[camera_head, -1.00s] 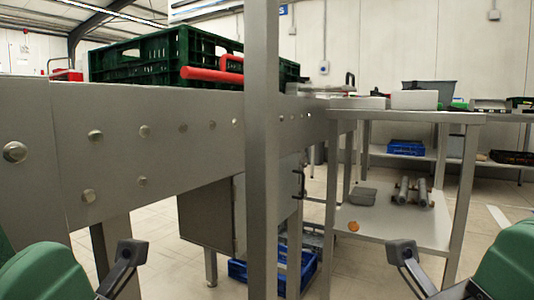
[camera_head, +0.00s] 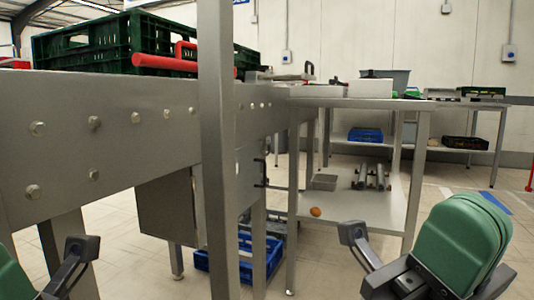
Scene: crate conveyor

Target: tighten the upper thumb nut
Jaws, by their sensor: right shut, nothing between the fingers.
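Several round metal heads sit on the grey conveyor side panel (camera_head: 130,150). An upper row starts with one head (camera_head: 38,128) at the left, and a lower head (camera_head: 33,191) is below it. I cannot tell which, if any, is the upper thumb nut. My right gripper (camera_head: 353,233) is at the lower right, shut and empty, apart from the panel and in front of the side table. My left gripper (camera_head: 74,246) is at the lower left, in front of the panel's lower part. Its jaws are not clear enough to read.
A grey upright post (camera_head: 217,150) stands close in front of the conveyor. A green crate (camera_head: 110,48) with a red bar (camera_head: 165,65) beside it is above the panel. A steel side table (camera_head: 360,103) stands right of centre. A blue crate (camera_head: 245,265) is on the floor.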

